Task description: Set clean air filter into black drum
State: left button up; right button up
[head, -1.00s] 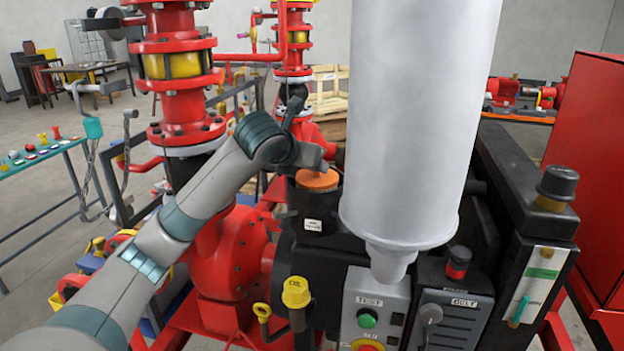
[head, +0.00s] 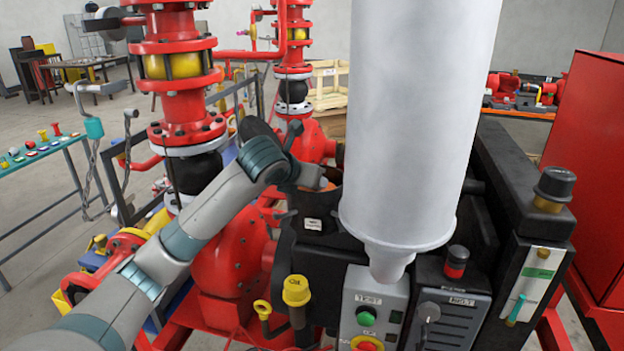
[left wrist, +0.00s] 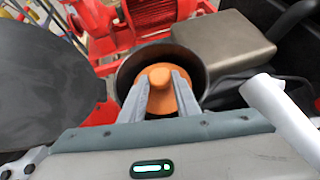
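The black drum (head: 314,226) stands on the skid left of the big pale cylinder. Its dark rim (left wrist: 127,70) shows in the left wrist view. The orange air filter (left wrist: 186,99) with its round knob sits inside the rim, slightly below it. In the head view only a bit of the orange filter (head: 328,186) shows beside my gripper. My left gripper (left wrist: 160,80) points down into the drum mouth, its two fingers on either side of the knob and seemingly closed against it. In the head view my left gripper (head: 312,182) hides most of the drum mouth. My right gripper is not in view.
A large pale cylinder (head: 410,120) blocks the middle of the head view, right of the drum. A control box (head: 372,308) and a yellow oil cap (head: 296,291) stand in front. Red pump pipework (head: 180,100) rises behind my left arm.

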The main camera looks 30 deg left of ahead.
pick_arm(q)
jog(key=o, duration=0.4)
jog(key=shift+c, duration=0.2)
jog(key=shift+r, duration=0.2)
jog(key=shift+s+r+b, duration=0.35)
jog(key=shift+s+b, duration=0.15)
jog(key=shift+s, duration=0.1)
jog(key=b+v, duration=0.4)
jog(key=v, duration=0.6)
jog(key=shift+s+r, duration=0.2)
jog(key=shift+s, duration=0.05)
jog(key=shift+d, duration=0.1)
jog(key=shift+f, duration=0.1)
